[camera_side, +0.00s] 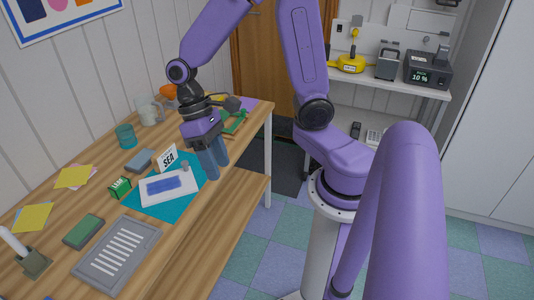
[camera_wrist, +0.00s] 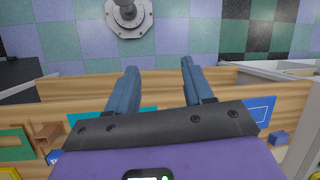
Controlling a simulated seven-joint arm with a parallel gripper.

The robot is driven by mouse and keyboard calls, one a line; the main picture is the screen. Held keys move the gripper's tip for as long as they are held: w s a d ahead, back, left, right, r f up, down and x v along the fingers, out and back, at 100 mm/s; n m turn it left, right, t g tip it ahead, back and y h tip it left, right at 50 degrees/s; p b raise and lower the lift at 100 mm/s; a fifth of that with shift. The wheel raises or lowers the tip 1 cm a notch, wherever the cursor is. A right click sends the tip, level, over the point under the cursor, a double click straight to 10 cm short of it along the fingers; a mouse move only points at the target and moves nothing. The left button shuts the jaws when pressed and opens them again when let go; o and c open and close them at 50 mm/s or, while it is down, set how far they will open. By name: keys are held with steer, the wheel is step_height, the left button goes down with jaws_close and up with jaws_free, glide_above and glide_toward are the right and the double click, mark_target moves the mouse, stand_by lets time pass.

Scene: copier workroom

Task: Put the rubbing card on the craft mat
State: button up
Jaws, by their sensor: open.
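The teal craft mat (camera_side: 147,211) lies on the wooden table in the side view. A white slab with a blue patch (camera_side: 155,198) lies on it, and a small grey knob stands at its far end. The slab looks most like the rubbing card, but I cannot tell for certain. A small upright "SEA" card (camera_side: 167,158) stands behind the slab. My gripper (camera_side: 215,164) is open and points down by the mat's right edge, near the slab's far end. In the wrist view, the two blue fingers (camera_wrist: 158,78) are spread with nothing between them.
A grey ribbed board (camera_side: 118,250), a green block (camera_side: 83,231) and a holder with a white stick (camera_side: 34,262) lie at the near left. A green box (camera_side: 120,187) and a blue-grey block (camera_side: 139,161) sit left of the mat. A teal cup (camera_side: 126,136) stands farther back.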

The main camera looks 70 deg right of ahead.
steer(key=s+d+r+n+t+h, duration=0.1)
steer(key=s+r+n+t, duration=0.2)
steer(key=s+n, duration=0.7)
steer(key=shift+s+d+r+n+t, duration=0.3)
steer(key=shift+s+d+t, duration=0.15)
steer(key=shift+t, duration=0.25)
stand_by(0.6)
